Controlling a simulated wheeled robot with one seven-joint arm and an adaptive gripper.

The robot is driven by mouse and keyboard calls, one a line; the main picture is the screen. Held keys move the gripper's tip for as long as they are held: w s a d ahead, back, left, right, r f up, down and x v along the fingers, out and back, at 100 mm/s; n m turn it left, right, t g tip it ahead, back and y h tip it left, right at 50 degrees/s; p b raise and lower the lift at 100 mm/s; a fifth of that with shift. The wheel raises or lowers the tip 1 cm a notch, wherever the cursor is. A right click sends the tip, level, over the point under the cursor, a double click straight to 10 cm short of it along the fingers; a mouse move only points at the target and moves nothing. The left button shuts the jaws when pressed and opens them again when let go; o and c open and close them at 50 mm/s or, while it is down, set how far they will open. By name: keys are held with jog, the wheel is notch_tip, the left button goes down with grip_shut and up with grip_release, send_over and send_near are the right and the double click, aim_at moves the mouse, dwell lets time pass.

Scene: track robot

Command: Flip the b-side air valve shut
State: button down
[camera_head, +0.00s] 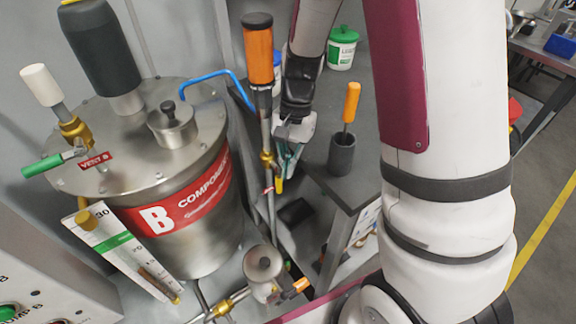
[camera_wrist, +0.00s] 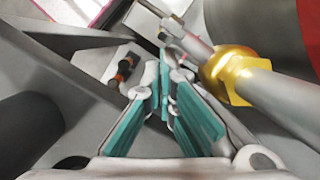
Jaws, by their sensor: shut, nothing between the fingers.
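A brass valve (camera_head: 267,160) sits on the thin vertical pipe right of the tank marked B. A short yellow lever (camera_head: 279,185) hangs down beside it. No label on this valve is readable, so I cannot tell by name that it is the b-side air valve. My gripper (camera_head: 288,168) is just right of the brass body, its teal fingers shut and empty. In the wrist view my gripper (camera_wrist: 165,85) points past the brass fitting (camera_wrist: 229,74), which is to its right. Whether the fingers touch the lever is unclear.
Tank B (camera_head: 210,235) stands left, with a green-handled vent valve (camera_head: 48,164) on its lid. An orange cylinder (camera_head: 258,50) tops the pipe. A dark cup (camera_head: 342,153) with an orange-handled tool stands right on the grey bench. An orange-handled valve (camera_head: 295,288) is below.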

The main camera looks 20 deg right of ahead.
jog(key=shift+a+f+y+b, duration=0.2)
jog(key=shift+y+b, duration=0.1)
jog(key=shift+y, duration=0.25)
jog(key=shift+a+f+y+b, duration=0.15)
jog(key=shift+y+b, duration=0.15)
jog(key=shift+y, duration=0.25)
jog(key=shift+s+a+f+g+y+b, duration=0.1)
jog(key=shift+a+f+g+y+b, duration=0.15)
jog(key=shift+y, duration=0.3)
jog(key=shift+s+a+f+g+y+b, duration=0.1)
jog(key=shift+a+g+y, duration=0.2)
jog(key=shift+y, duration=0.25)
jog(key=shift+r+p, duration=0.75)
jog(key=shift+r, duration=0.05)
